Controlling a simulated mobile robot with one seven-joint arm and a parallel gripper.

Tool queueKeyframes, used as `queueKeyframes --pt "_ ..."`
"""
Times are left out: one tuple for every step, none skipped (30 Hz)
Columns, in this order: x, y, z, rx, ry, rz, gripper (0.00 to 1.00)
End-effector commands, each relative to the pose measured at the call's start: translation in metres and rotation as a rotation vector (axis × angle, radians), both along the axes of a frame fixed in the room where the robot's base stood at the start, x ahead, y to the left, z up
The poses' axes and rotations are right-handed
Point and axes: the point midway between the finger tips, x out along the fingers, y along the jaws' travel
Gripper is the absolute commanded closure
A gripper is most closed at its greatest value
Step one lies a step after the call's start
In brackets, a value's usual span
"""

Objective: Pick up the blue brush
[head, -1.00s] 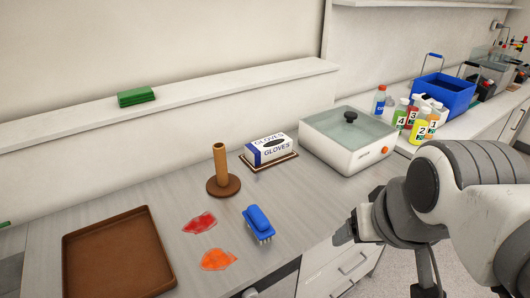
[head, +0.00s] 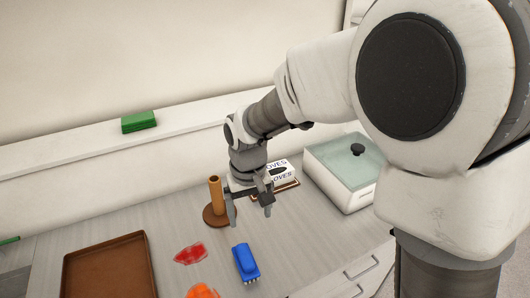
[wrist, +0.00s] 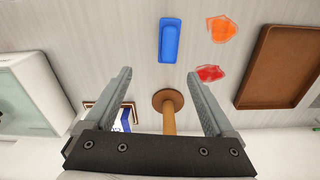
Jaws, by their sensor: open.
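The blue brush (head: 245,262) lies on the grey counter, bristles down, near the counter's front edge. In the wrist view the brush (wrist: 170,40) shows beyond my fingertips, between their lines. My gripper (head: 250,218) is open and empty above the counter, behind the brush in the head view and apart from it. In the wrist view its two fingers (wrist: 160,73) are spread wide with nothing between them at the tips.
A brown post on a round base (head: 215,200) stands close to my gripper. A gloves box (head: 283,172) is behind it. A white lidded bath (head: 345,170) is at right.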

Motion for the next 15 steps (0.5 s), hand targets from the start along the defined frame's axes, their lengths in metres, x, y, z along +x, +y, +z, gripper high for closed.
queueKeyframes --pt "-0.001 0.010 -0.004 -0.007 0.017 0.017 0.11" --pt "0.000 0.014 -0.007 -0.008 0.023 0.023 0.11" --pt "0.000 0.018 -0.011 -0.011 0.029 0.030 0.11" --pt "-0.001 0.021 -0.013 -0.011 0.032 0.034 0.11" --pt "-0.001 0.023 -0.015 -0.013 0.036 0.037 0.11" --pt "-0.001 0.025 -0.019 -0.014 0.040 0.040 0.11" --pt "-0.001 0.026 -0.021 -0.015 0.041 0.041 0.11" --pt "-0.001 0.026 -0.025 -0.016 0.043 0.042 0.11" --pt "-0.002 0.027 -0.031 -0.017 0.045 0.042 0.11" --pt "-0.002 0.027 -0.035 -0.017 0.045 0.042 0.11" --pt "-0.002 0.026 -0.041 -0.017 0.045 0.042 0.11" --pt "-0.002 0.026 -0.049 -0.017 0.046 0.041 0.11" --pt "-0.002 0.026 -0.056 -0.018 0.047 0.041 0.11" --pt "-0.002 0.026 -0.063 -0.018 0.047 0.041 0.11" --pt "-0.003 0.026 -0.072 -0.018 0.047 0.041 0.11"
